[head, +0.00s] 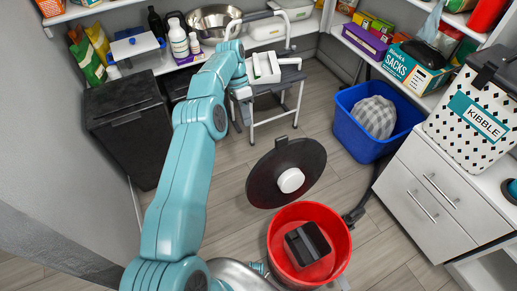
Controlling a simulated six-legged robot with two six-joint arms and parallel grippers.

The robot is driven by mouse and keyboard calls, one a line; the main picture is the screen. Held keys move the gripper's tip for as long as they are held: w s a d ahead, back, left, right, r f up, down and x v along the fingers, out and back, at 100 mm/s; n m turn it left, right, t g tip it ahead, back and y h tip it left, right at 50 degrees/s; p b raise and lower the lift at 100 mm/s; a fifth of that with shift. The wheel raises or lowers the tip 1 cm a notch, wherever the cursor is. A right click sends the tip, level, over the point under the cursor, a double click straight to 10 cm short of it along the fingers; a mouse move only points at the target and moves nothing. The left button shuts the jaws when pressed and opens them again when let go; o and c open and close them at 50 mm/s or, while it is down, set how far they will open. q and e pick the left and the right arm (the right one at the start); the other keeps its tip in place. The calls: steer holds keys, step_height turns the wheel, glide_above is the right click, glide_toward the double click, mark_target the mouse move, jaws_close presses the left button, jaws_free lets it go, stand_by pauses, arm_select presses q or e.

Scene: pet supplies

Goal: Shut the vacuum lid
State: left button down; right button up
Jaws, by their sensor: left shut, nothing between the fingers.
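The vacuum has a red round tub (340,252) on the floor at the lower middle. A dark block-shaped part (307,244) stands inside the tub. The round black lid (262,181) is raised behind the tub, with its inner face and a white round part (291,180) showing. The tub's mouth is uncovered. My left gripper (264,70) is at the end of the teal arm, beyond and above the lid, well apart from it. It is shut and empty. My right gripper is not in view.
A grey step stool (277,112) stands behind the lid. A blue bin (365,145) with a grey patterned bundle is at right, beside white drawers (430,195). A black bin (125,120) is at left. Floor shows between them.

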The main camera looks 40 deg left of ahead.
arm_select(q)
steer(key=s+d+f+b, duration=0.2)
steer(key=s+d+f, duration=0.1)
steer(key=d+f, duration=0.4)
steer(key=shift+s+d+f, duration=0.25)
steer(key=shift+f, duration=0.3)
steer(key=shift+d, duration=0.1)
